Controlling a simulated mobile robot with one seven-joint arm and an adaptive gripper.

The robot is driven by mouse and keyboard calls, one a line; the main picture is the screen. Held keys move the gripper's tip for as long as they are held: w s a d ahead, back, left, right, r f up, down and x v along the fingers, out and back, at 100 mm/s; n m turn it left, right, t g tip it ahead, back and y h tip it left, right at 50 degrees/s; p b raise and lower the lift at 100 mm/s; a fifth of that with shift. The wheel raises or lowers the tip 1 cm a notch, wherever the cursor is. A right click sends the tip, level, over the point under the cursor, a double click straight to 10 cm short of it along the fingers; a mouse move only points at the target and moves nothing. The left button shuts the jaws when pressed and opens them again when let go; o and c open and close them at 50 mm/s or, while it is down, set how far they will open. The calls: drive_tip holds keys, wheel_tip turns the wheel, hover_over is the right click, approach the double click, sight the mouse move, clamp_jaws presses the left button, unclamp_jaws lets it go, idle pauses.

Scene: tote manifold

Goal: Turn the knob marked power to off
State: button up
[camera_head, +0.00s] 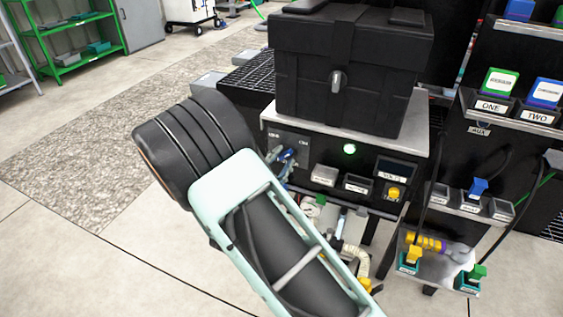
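No knob that I can read as marked power shows in the head view. A green light (349,149) glows on the panel. A yellow button or knob (393,193) sits at its lower right, below a small dark labelled unit (391,172). My arm's pale green and black links cross the lower middle. My gripper does not show.
The black case (350,62) with a grey latch stands on the bench. Right of it, a rack holds blocks marked ONE (499,82) and TWO (546,92). A lower shelf (433,266) holds coloured connectors. Hoses hang under the bench. The floor at left is clear.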

clamp_jaws()
drive_tip(key=shift+r+n+p, duration=0.1)
drive_tip(key=shift+n+p, duration=0.2)
drive_tip(key=shift+p, duration=0.05)
drive_tip(key=n+p, duration=0.2)
drive_tip(key=shift+r+n+p, duration=0.1)
drive_tip(key=shift+n+p, duration=0.2)
drive_tip(key=shift+n, duration=0.1)
drive_tip(key=n+p, duration=0.3)
drive_tip(key=shift+n, duration=0.3)
drive_tip(key=n+p, duration=0.5)
drive_tip(key=n, duration=0.1)
drive_tip(key=shift+s+d, duration=0.1)
drive_tip(key=shift+d, duration=0.05)
drive_tip(key=n+p, duration=0.1)
drive_tip(key=n, duration=0.1)
drive_tip(key=n+p, duration=0.1)
drive_tip(key=n, duration=0.1)
drive_tip(key=shift+f+n+p, duration=0.2)
drive_tip(key=shift+n+p, duration=0.2)
